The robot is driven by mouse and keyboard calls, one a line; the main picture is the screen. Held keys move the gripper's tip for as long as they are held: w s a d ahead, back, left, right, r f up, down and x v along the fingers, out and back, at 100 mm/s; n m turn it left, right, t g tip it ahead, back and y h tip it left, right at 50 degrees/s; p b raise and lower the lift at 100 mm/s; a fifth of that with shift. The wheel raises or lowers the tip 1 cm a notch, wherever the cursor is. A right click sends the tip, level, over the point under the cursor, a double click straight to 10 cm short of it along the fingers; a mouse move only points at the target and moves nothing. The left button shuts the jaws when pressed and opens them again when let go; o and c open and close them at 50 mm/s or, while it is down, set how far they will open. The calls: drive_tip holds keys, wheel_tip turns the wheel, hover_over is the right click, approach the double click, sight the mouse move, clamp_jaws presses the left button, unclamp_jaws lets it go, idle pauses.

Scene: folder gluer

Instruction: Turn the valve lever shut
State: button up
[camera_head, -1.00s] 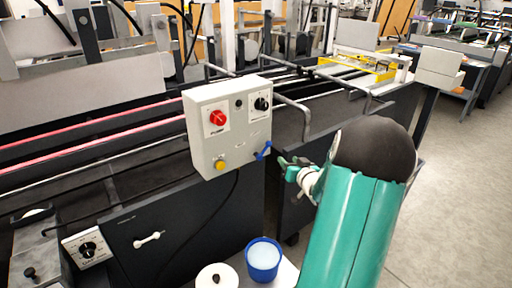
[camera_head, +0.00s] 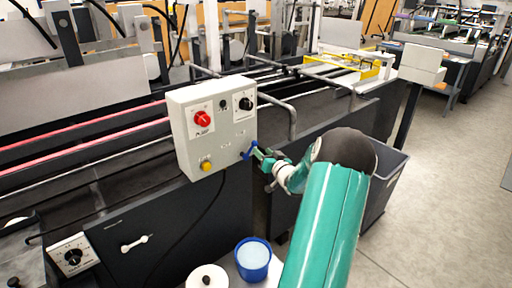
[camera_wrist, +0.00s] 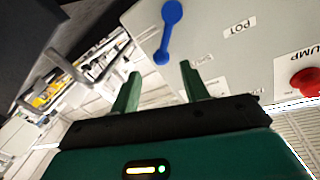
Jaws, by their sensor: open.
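The blue valve lever (camera_head: 249,150) is on the lower right of the grey control box (camera_head: 214,122). In the wrist view the lever (camera_wrist: 168,34) is a short bar with a round, wider end at the top and a small end lower down. My gripper (camera_head: 260,153) is at the lever's right side in the head view. In the wrist view its two green fingers (camera_wrist: 160,72) are apart, and the lever's small end lies just beyond the gap between their tips. I cannot tell if a finger touches it.
The box also carries a red knob (camera_head: 202,119), a black knob (camera_head: 245,103) and a yellow button (camera_head: 206,166). A blue cup (camera_head: 253,261) and a white round container (camera_head: 207,277) stand below. A grey bin (camera_head: 386,185) is at right, with open floor beyond.

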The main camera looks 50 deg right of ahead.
sight(250, 150)
drive_tip(key=shift+x, duration=2.8)
drive_tip(key=shift+a, duration=0.1)
clamp_jaws()
